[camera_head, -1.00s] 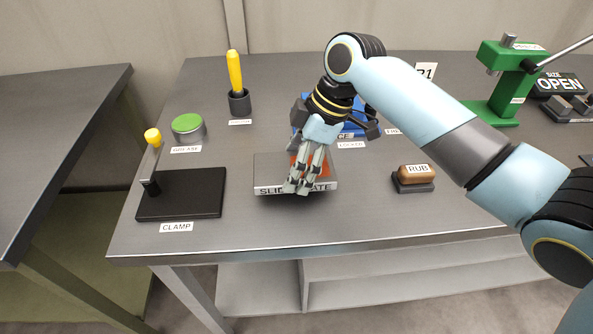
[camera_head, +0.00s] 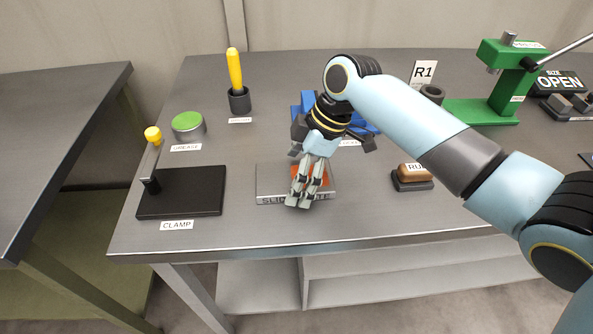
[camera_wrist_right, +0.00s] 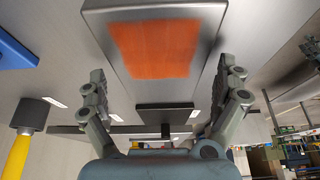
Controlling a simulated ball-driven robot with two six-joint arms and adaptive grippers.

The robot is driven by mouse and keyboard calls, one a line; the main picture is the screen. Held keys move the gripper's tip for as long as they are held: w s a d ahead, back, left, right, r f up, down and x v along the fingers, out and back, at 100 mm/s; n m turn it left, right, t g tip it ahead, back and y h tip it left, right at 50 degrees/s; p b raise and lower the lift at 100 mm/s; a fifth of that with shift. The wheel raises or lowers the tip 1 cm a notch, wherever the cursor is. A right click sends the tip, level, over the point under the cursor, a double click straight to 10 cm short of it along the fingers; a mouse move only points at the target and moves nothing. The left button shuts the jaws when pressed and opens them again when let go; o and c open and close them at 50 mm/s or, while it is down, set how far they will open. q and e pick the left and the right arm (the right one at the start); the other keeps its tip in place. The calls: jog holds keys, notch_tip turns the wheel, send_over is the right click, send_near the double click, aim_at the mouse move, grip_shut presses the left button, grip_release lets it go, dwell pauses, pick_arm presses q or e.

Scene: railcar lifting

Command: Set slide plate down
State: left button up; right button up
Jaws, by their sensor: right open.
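The slide plate (camera_head: 268,183) is a flat grey metal block with an orange patch on top and a label on its front edge. It lies on the grey workbench in the head view, near the front. My right gripper (camera_head: 300,202) is above its front part and hides some of the patch and label. In the right wrist view the plate (camera_wrist_right: 197,75) lies ahead of the fingers. The two fingers (camera_wrist_right: 165,105) are spread apart with nothing between them. My left gripper is not in view.
A black clamp base (camera_head: 190,193) with a yellow-knobbed lever stands left. A blue block (camera_head: 308,100) and green press (camera_head: 505,85) stand farther back.

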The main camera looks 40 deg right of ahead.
jog(key=v, duration=1.2)
jog(key=shift+a+r, duration=0.1)
